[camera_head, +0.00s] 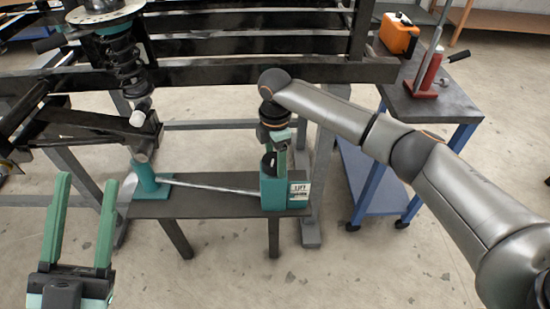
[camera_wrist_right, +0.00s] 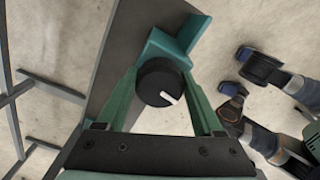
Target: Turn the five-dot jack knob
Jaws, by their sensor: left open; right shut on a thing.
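The jack's black round knob (camera_wrist_right: 157,84) carries a white pointer line, which points toward the lower right in the right wrist view. My right gripper (camera_wrist_right: 160,77) is shut on it, one green finger at each side. In the head view the knob (camera_head: 268,161) sits on the teal jack housing (camera_head: 272,192), which has a white label reading what looks like "LIFT". My right gripper (camera_head: 277,156) comes down on it from above. No dots can be made out. My left gripper (camera_head: 86,184) is open and empty at the lower left, apart from the bench.
The jack stands on a dark bench (camera_head: 220,206); a metal rod (camera_head: 215,187) runs to a teal post (camera_head: 148,180). A spring strut (camera_head: 124,65) and black frame rails rise behind. A blue-legged cart (camera_head: 440,105) at right holds a red jack and orange case.

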